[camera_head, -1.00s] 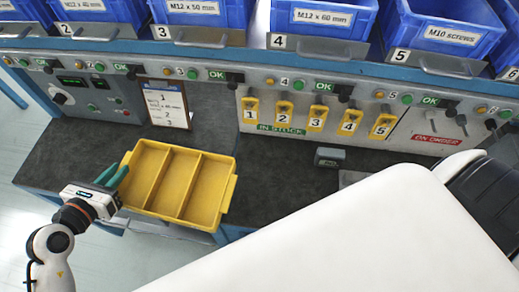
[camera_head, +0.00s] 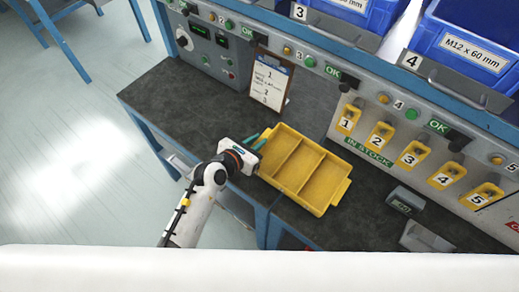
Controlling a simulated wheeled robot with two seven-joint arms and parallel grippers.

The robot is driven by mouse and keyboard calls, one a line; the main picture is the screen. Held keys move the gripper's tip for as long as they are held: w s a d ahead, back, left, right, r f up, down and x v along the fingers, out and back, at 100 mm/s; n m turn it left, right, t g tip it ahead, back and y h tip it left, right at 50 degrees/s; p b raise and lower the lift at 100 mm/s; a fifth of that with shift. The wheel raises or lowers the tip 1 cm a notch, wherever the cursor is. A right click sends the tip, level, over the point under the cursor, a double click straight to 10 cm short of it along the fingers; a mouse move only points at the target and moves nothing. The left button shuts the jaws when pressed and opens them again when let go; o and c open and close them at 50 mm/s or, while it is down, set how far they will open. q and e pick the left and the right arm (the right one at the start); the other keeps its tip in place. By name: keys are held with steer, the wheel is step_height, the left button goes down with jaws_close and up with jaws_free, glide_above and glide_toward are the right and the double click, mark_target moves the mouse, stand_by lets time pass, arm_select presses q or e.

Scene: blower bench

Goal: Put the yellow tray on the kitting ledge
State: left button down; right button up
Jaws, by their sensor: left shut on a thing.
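The yellow tray (camera_head: 318,187) has three compartments, which look empty. It shows at the middle of the picture, over the front part of the dark bench top. My left gripper (camera_head: 260,142) is at its left end, with its greenish fingers shut on the tray's edge. I cannot tell whether the tray touches the bench top or hangs just above it. No part of the scene is clearly marked as the kitting ledge. My right gripper is out of view.
Dark bench top (camera_head: 165,105) is clear to the left. A clipboard (camera_head: 271,78) and yellow numbered holders (camera_head: 382,135) are on the back panel. A small grey device (camera_head: 405,201) stands right of the tray. Blue bins (camera_head: 462,50) are above.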

arm_select(q)
step_height(320, 180, down, 4)
steer(key=shift+f+b, duration=0.15)
steer(key=shift+b, duration=0.25)
steer(key=c, duration=1.3)
jaws_free()
steer(key=v, duration=1.2)
